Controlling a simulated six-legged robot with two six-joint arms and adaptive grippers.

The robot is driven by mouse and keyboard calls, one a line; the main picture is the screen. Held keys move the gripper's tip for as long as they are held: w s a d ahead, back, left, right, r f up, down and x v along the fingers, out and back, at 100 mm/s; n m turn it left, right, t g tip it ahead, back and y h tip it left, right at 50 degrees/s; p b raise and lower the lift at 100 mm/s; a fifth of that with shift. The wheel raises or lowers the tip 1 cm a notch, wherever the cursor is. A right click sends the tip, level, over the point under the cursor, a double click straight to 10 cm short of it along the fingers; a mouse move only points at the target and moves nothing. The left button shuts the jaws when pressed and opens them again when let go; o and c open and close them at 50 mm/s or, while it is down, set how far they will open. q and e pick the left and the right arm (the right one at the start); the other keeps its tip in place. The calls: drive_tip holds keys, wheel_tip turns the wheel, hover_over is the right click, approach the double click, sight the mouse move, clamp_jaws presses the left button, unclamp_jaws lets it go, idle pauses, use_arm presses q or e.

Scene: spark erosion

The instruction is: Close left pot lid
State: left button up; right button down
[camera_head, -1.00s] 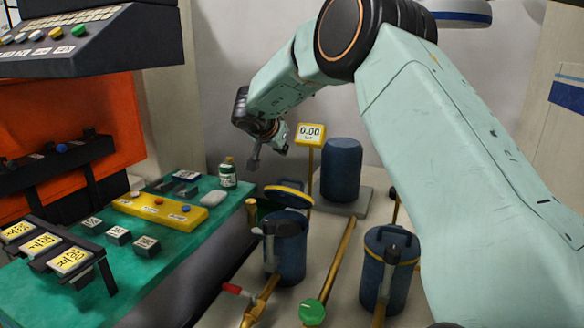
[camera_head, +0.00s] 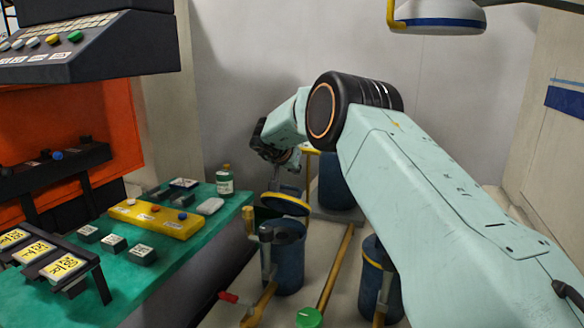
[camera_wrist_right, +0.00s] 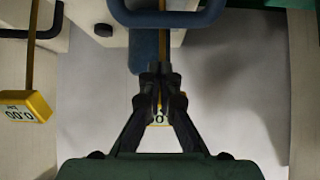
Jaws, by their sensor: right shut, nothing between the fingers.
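The left pot (camera_head: 288,265) is a blue cylinder on the pale bench, in the middle of the head view. Its blue lid (camera_head: 285,206) with a yellow rim stands tilted open above the pot's mouth. My right gripper (camera_head: 283,184) is just behind the raised lid, fingers pointing down and partly hidden by it. In the wrist view my right gripper (camera_wrist_right: 160,85) is shut and empty, its tips close to a blue part with a yellow strip (camera_wrist_right: 143,48), apparently the lid edge-on. Contact cannot be told. My left gripper is not in view.
A second blue pot (camera_head: 370,285) stands to the right, partly behind my right arm. A dark blue cylinder (camera_head: 336,185) is behind. The yellow display (camera_wrist_right: 25,106) is left in the wrist view. A green table (camera_head: 165,255) with a bottle (camera_head: 225,182) lies left.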

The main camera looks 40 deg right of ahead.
sight(289, 198)
drive_tip(key=shift+s+a+f+b, duration=0.35)
drive_tip(key=shift+a+f, duration=0.1)
drive_tip(key=shift+a, duration=0.25)
drive_tip(key=shift+s+a+f+b, duration=0.25)
drive_tip(key=shift+s+a+f, duration=0.15)
drive_tip(key=shift+a, duration=0.25)
drive_tip(key=shift+a+f, duration=0.15)
drive_tip(key=shift+a, duration=0.1)
drive_tip(key=shift+w+f, duration=0.1)
